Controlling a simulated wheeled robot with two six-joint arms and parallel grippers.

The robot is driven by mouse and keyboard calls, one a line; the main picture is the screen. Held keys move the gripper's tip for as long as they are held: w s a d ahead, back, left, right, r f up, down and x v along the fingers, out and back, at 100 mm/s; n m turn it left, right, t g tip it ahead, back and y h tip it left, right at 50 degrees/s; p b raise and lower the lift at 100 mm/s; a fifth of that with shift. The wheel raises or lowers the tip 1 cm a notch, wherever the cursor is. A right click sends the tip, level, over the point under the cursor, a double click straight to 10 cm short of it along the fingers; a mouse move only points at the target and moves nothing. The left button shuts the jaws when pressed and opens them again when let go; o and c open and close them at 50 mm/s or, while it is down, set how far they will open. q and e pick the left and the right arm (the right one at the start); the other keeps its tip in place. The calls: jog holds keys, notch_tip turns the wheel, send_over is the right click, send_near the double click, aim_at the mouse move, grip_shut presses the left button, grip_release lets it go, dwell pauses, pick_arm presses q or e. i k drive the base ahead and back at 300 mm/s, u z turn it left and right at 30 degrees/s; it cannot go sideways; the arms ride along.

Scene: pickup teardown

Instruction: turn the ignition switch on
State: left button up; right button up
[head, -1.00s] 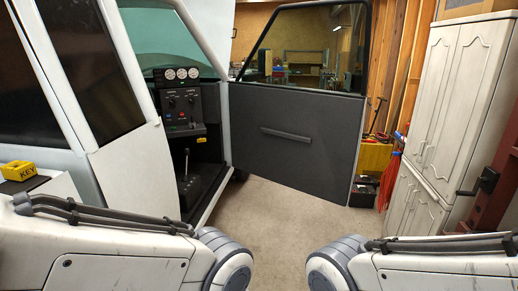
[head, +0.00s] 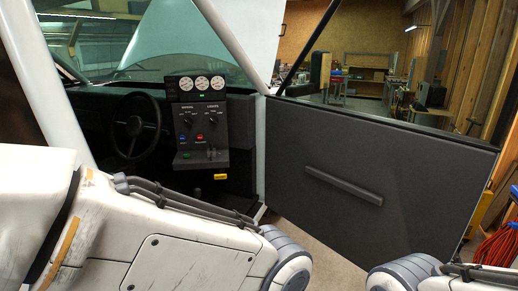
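The dark control panel (head: 226,133) stands in the cab below three round white gauges. It carries two dark knobs, a left knob (head: 188,121) and a right knob (head: 213,121), with small white labels above them. The labels are too small to read surely, so I cannot tell which control is the ignition switch or how it is set. A blue button (head: 182,138) and a red button (head: 200,137) sit below the knobs, and small levers are on the ledge beneath. Parts of both my arms show in front, but neither gripper is in view.
The open dark door (head: 375,170) stands right of the panel, with a long handle. The steering wheel (head: 135,125) is left of the panel. A yellow tag (head: 220,177) hangs below it. My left arm covers the lower cab opening. Red cable (head: 497,247) lies at the far right.

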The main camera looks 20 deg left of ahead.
aim_at(212, 154)
jog(key=i, duration=2.4)
jog(key=u, duration=2.15)
